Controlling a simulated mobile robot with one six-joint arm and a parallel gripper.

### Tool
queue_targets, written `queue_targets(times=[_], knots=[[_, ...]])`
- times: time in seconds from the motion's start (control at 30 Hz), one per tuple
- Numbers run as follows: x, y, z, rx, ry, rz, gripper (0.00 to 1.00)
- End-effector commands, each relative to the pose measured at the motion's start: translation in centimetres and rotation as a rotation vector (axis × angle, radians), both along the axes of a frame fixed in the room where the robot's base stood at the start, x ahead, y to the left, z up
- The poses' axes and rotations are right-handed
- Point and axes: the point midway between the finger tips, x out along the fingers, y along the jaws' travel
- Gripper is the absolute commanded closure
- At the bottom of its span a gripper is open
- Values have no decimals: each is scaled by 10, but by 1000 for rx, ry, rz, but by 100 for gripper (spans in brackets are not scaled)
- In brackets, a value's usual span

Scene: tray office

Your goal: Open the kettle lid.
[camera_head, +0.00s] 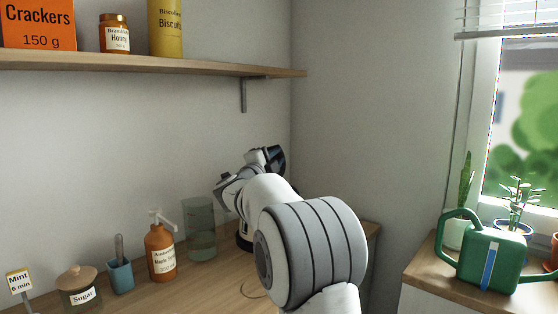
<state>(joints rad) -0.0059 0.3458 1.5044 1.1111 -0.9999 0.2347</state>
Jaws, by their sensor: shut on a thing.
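My gripper (262,163) is at the far end of my arm, above the back right of the wooden counter, near the wall corner. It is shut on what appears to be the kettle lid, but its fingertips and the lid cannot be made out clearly. The kettle is almost wholly hidden behind my arm. Only a dark piece low on the counter, apparently the kettle base (243,241), shows to the left of my arm. I cannot tell how far the lid is raised.
A clear glass vessel (199,232) stands just left of my arm. Further left are an orange syrup bottle (159,255), a blue cup (120,277) and a sugar jar (81,293). A shelf (190,68) hangs above. A green watering can (490,259) stands right.

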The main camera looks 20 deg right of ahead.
Motion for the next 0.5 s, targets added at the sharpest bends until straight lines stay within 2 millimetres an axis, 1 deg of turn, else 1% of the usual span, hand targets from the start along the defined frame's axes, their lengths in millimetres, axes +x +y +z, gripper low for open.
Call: queue_targets(times=[0.17,0.2,0.4,0.5], knots=[[0,-1,-1,-1,2,-2,100],[0,-1,-1,-1,2,-2,76],[0,-1,-1,-1,2,-2,60],[0,-1,-1,-1,2,-2,58]])
